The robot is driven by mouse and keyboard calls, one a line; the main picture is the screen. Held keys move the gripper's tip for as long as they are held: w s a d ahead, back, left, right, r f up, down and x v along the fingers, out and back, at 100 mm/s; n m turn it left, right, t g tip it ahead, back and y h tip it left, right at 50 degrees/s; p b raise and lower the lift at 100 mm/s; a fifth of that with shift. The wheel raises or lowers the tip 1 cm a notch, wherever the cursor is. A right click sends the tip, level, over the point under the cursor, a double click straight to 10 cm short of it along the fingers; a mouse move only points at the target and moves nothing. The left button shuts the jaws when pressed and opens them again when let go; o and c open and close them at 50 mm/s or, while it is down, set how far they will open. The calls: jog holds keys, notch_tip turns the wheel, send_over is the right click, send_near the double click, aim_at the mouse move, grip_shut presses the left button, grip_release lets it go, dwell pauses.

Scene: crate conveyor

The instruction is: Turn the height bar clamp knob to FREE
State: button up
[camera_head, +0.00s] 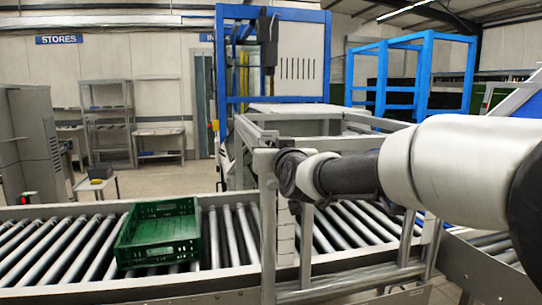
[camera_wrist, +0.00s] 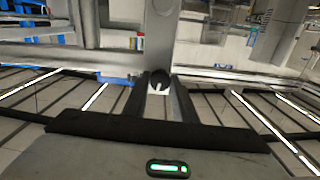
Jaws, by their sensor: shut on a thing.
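The clamp knob (camera_wrist: 160,80) is small, round and black, on a pale round plate. It shows in the wrist view at the lower part of a grey upright post (camera_wrist: 163,35). My gripper (camera_wrist: 159,87) has its two dark fingers on either side of the knob and is shut on it. In the head view my arm reaches in from the right to a grey metal frame (camera_head: 268,215) over the conveyor. There my arm hides the knob and the fingertips. No FREE marking is readable.
A green crate (camera_head: 160,252) sits on the roller conveyor (camera_head: 60,250), left of the frame. Metal rails and posts of the frame stand close around my wrist. A blue-framed machine (camera_head: 272,60) stands behind the conveyor, and shelves (camera_head: 106,110) stand at the back left.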

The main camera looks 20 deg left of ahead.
jog(key=shift+m+b, duration=4.8)
jog(key=shift+m, duration=3)
jog(key=o, duration=1)
jog(key=shift+w, duration=0.1)
jog(key=shift+o, duration=0.2)
jog(key=shift+d+f, duration=0.1)
